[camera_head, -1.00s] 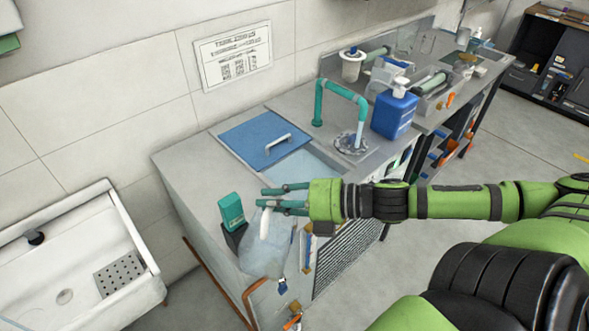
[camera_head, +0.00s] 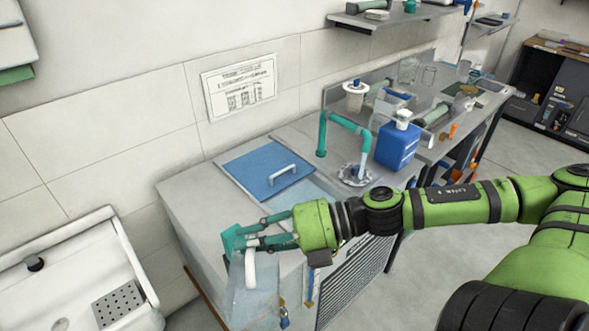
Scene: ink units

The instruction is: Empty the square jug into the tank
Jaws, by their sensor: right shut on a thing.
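The square jug (camera_head: 262,300) is clear, with a white handle (camera_head: 250,270) at its top. It shows at the front left corner of the bench and looks roughly upright. My right gripper (camera_head: 252,236) is shut on the jug near the handle; its teal fingers partly hide the grip. The tank is set in the bench top: its blue lid (camera_head: 268,170) with a white pull covers part of it, and a pale blue opening (camera_head: 312,190) shows to the right of the lid. My arm hides the near part of the opening. My left gripper is out of view.
A white sink (camera_head: 75,265) is at the lower left. A sign (camera_head: 238,87) hangs on the wall.

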